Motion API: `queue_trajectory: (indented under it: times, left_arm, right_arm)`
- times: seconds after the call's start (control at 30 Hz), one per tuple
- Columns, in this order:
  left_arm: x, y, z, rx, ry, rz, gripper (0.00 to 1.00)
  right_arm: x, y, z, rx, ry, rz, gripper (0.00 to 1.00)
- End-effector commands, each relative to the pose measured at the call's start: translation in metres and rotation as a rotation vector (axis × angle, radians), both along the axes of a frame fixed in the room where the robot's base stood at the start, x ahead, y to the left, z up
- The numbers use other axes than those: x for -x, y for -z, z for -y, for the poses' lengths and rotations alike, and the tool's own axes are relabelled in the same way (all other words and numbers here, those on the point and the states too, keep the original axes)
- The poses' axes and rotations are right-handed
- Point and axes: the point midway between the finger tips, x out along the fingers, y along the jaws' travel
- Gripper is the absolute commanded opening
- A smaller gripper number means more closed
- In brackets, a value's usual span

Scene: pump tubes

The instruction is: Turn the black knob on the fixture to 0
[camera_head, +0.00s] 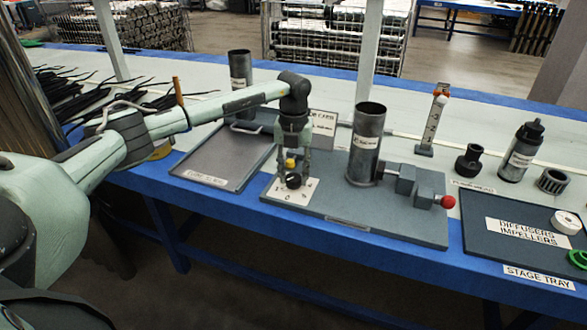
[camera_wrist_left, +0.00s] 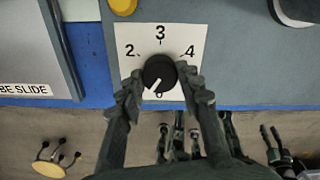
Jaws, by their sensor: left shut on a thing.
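The black knob (camera_head: 293,181) sits on a white dial plate (camera_head: 283,196) at the left end of the grey fixture base (camera_head: 400,222). In the left wrist view the knob (camera_wrist_left: 159,71) is seen from above, with 2, 3 and 4 printed around it and a partly hidden mark below. Its white pointer line slants toward the lower left. My left gripper (camera_wrist_left: 158,86) points down over the plate, one finger on each side of the knob, shut on it. My right gripper is not in view.
A yellow button (camera_wrist_left: 123,4) lies just beyond the dial plate. A dark upright cylinder (camera_head: 364,150) and a clamp with a red ball (camera_head: 447,202) stand right of the knob. A grey slide tray (camera_head: 222,160) lies left, a stage tray (camera_head: 480,225) right.

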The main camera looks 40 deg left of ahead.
Motion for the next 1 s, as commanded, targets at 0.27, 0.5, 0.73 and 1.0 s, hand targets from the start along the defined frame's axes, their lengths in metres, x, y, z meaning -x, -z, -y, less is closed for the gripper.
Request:
queue_trajectory:
  times: [0.27,0.5,0.73,1.0]
  left_arm:
    - [-0.002,-0.003,0.0,0.002,-0.252,0.005,0.06]
    - [-0.002,-0.002,0.0,0.001,-0.422,0.006,0.06]
    - [-0.002,-0.001,-0.001,0.001,-0.523,0.006,0.06]
    - [-0.002,-0.002,-0.001,0.0,-0.566,0.007,0.06]
  right_arm:
    - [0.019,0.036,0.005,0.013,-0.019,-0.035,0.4]
    - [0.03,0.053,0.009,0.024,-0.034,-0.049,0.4]
    - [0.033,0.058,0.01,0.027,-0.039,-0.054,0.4]
    - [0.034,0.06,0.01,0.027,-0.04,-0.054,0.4]
